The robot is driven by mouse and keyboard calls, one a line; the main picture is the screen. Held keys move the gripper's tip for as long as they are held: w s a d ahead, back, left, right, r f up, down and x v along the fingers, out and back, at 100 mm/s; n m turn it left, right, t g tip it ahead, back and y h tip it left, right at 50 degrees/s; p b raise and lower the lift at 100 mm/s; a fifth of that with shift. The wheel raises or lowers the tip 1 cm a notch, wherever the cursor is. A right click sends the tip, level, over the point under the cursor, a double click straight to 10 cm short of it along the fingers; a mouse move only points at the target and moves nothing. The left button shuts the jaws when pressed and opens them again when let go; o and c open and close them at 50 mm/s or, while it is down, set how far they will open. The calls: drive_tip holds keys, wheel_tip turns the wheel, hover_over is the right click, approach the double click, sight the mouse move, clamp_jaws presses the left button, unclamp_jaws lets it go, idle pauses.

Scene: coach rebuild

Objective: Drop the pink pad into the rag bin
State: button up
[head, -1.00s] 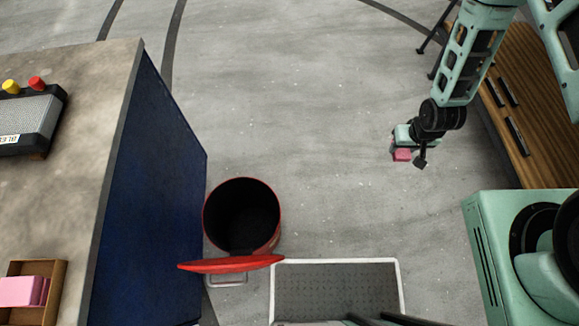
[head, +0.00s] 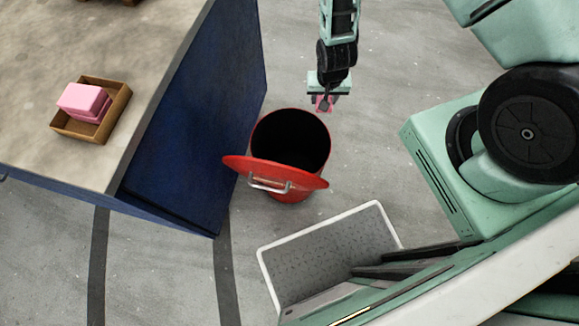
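My gripper (head: 324,103) is near the top middle of the head view, pointing down. The red rag bin (head: 297,188) stands on the floor just below and left of my gripper in the picture. Its dark mouth is open, and its red lid (head: 280,172) with a metal handle is tilted up along the near rim.
A blue-sided bench (head: 200,130) with a stone-like top stands close to the bin's left. On it, a wooden tray (head: 78,133) holds pink pads (head: 85,100). Bare floor lies right of the bin.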

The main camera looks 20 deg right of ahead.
drive_tip(key=a+f+m+b, duration=0.3)
drive_tip(key=a+f+b, duration=0.1)
drive_tip(key=f+b, duration=0.4)
drive_tip(key=a+f+m+b, duration=0.2)
drive_tip(key=a+f+b, duration=0.2)
drive_tip(key=f+b, duration=0.4)
drive_tip(key=shift+w+a+f+m+h, duration=0.25)
drive_tip(key=shift+a+f+m+h, duration=0.1)
drive_tip(key=shift+f+m+h, duration=0.1)
drive_tip(key=o, duration=1.1)
drive_tip(key=r+p, duration=0.1)
drive_tip(key=r, duration=0.4)
drive_tip(key=s+a+r+p, duration=0.1)
drive_tip(key=r+p, duration=0.1)
drive_tip(key=r, duration=0.4)
drive_tip(key=a+r+p, duration=0.1)
drive_tip(key=r+p, duration=0.1)
drive_tip(key=r, duration=0.4)
drive_tip(key=shift+s+r, duration=0.15)
drive_tip(key=shift+s, duration=0.15)
